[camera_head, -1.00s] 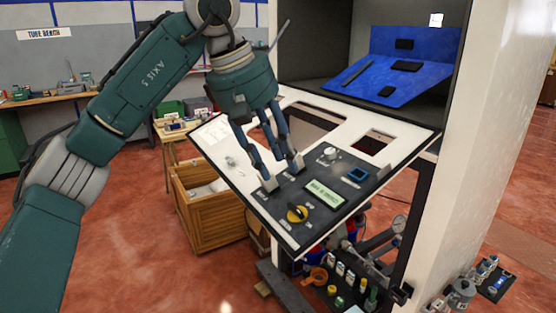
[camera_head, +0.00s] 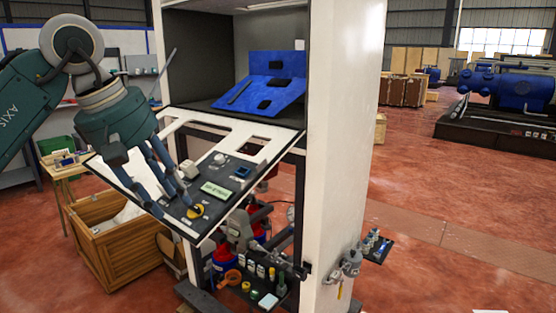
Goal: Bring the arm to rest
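My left gripper (camera_head: 172,204) hangs over the near left part of the tilted control panel (camera_head: 258,157). Its fingers point down and are spread apart, with nothing seen between them. Whether the fingertips touch the panel cannot be told. A small pale block-like part (camera_head: 190,168) stands on the panel just beyond the fingers. The yellow knob (camera_head: 196,211) is close to the right of the fingertips. A lit display (camera_head: 217,190), a white round knob (camera_head: 219,158) and a blue-framed part (camera_head: 242,172) are further right. My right gripper is not in view.
The cabinet's white side wall (camera_head: 340,130) rises right of the panel. A blue sloped board (camera_head: 275,85) sits inside the cabinet. A wooden crate (camera_head: 125,250) stands below left. Small parts and pipes crowd the space below. Open floor lies to the right.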

